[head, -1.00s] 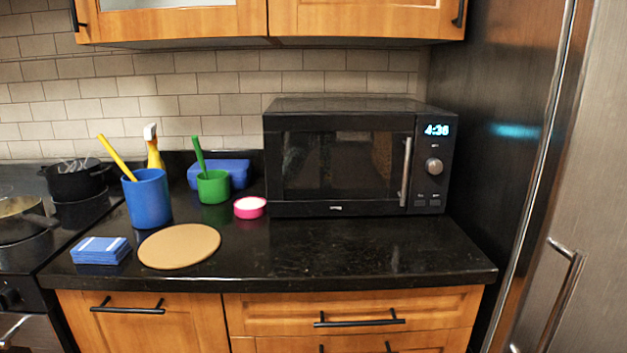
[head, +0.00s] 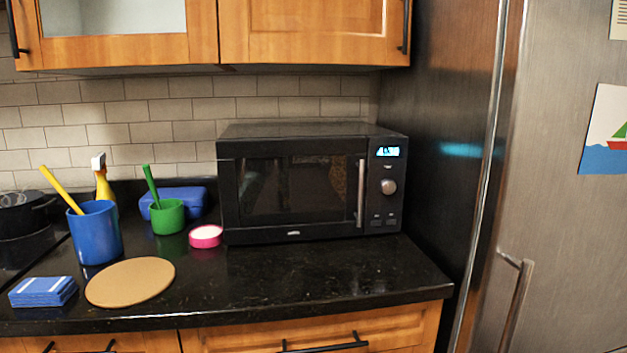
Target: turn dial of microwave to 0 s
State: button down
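The black microwave (head: 290,185) stands at the back right of the dark counter, its door shut. Its round silver dial (head: 388,186) is on the right-hand panel, below a lit blue display (head: 387,151) whose digits are too small to read surely. A vertical silver handle (head: 361,192) runs along the door just left of the dial. My gripper is not in view.
A steel fridge (head: 560,220) stands right of the counter. Left of the microwave are a pink-rimmed dish (head: 206,236), a green cup (head: 167,217), a blue cup (head: 96,233), a round tan board (head: 130,282) and blue cards (head: 43,291). The counter (head: 300,280) before the microwave is clear.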

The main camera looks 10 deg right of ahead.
aim_at(387, 186)
jog(key=i+l+u, duration=0.1)
jog(key=l+u, duration=0.25)
jog(key=l, duration=0.25)
jog(key=l+u, duration=0.4)
jog(key=l, duration=0.15)
jog(key=l+u, duration=0.35)
jog(key=l, duration=0.3)
